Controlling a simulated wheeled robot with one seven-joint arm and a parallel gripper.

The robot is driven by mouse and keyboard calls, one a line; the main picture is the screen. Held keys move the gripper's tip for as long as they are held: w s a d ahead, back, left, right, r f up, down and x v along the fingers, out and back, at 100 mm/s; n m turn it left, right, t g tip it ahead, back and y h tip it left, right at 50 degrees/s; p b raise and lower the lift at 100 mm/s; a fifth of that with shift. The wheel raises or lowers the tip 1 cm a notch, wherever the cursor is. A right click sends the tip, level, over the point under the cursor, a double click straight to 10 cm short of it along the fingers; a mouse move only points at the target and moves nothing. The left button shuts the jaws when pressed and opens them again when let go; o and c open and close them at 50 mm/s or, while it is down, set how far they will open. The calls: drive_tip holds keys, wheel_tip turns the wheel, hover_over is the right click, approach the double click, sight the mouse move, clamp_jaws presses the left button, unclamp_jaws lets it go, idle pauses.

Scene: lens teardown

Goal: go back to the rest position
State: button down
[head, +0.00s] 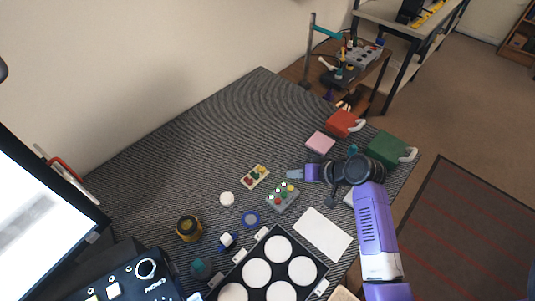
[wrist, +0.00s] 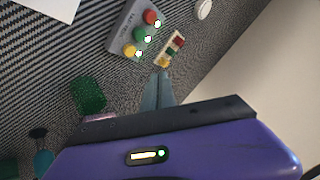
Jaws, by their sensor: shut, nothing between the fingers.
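My gripper (head: 294,174) is above the striped grey mat (head: 215,140), at the end of my purple arm. In the wrist view its fingertips (wrist: 158,78) are together, with nothing between them. A grey button box (head: 282,197) with coloured buttons sits just below and left of my gripper in the head view; it also shows at the top of the wrist view (wrist: 135,30). A small cream button panel (head: 255,177) lies left of my gripper.
A black tray with white discs (head: 257,272), a white sheet (head: 322,234), a yellow-and-black jar (head: 189,228) and a white cap (head: 227,199) are nearby. A pink block (head: 320,142), red box (head: 341,123) and green box (head: 388,149) stand farther back. The mat's far left is clear.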

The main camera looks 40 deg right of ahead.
drive_tip(key=shift+w+d+r, duration=0.2)
drive_tip(key=shift+d, duration=0.2)
drive_tip(key=s+d+r+m+t+h, duration=0.1)
drive_tip(key=d+r+t+h, duration=0.25)
drive_tip(key=r+h, duration=0.25)
drive_tip(key=s+a+r+n+t+y+b, duration=0.1)
drive_tip(key=s+a+r+n, duration=0.3)
drive_tip(key=s+a, duration=0.7)
drive_tip(key=s+a+r+n+t+y+b, duration=0.1)
drive_tip(key=s+a+r+n+y+b, duration=0.1)
drive_tip(key=s+a, duration=1)
wheel_tip(320, 180, up, 3)
drive_tip(key=shift+s+a+f+n+y, duration=0.1)
drive_tip(key=shift+s+a+n+y, duration=0.1)
drive_tip(key=shift+a+n+y, duration=0.9)
drive_tip(key=shift+d, duration=0.1)
